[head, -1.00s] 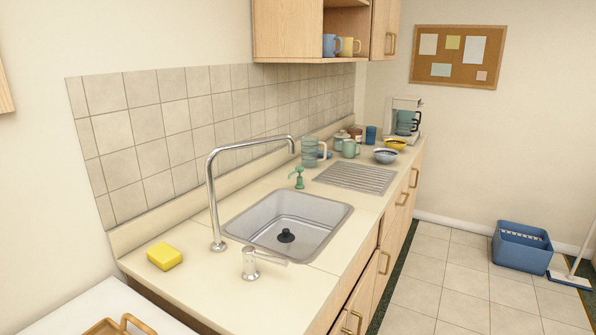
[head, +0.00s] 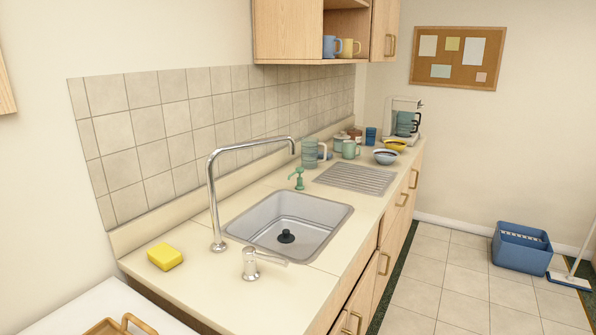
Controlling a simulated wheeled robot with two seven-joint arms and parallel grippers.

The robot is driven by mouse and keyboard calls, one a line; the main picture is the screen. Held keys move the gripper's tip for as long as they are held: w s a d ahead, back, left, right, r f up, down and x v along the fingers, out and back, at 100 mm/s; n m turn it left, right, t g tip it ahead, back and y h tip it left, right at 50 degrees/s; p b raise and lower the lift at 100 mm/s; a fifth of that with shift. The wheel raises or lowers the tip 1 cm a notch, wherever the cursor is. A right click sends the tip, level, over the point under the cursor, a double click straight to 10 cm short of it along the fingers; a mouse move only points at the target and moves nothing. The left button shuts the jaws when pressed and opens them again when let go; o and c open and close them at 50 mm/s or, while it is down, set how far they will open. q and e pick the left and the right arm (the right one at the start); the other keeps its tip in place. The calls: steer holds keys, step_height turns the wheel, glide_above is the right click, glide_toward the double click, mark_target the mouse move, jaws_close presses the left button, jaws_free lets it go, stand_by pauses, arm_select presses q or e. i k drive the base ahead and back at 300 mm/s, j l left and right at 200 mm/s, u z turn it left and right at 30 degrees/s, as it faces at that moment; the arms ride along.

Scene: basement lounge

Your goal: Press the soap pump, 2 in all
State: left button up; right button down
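The green soap pump (head: 298,179) stands upright on the counter behind the far corner of the sink, with its spout towards the left. Nothing touches it. Neither of my grippers shows in the head view.
The steel sink (head: 290,222) has a tall curved tap (head: 212,195) and a lever handle (head: 252,264) around it. A yellow sponge (head: 165,257) lies at the near left. A pitcher (head: 310,153), bowls (head: 385,156) and mugs stand beyond the drainboard (head: 357,178). The counter (head: 195,288) is bare at the front.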

mark_target(299, 170)
steer(key=l+u, duration=0.1)
steer(key=u, duration=0.55)
steer(key=i+l+u, duration=0.15)
steer(key=l+u, duration=0.2)
steer(key=l, duration=0.2)
steer(key=i+l+u, duration=0.15)
steer(key=l+u, duration=0.15)
steer(key=l, duration=0.3)
steer(key=l+u, duration=0.35)
steer(key=l, duration=0.25)
steer(key=l+u, duration=0.1)
steer(key=l, duration=1.75)
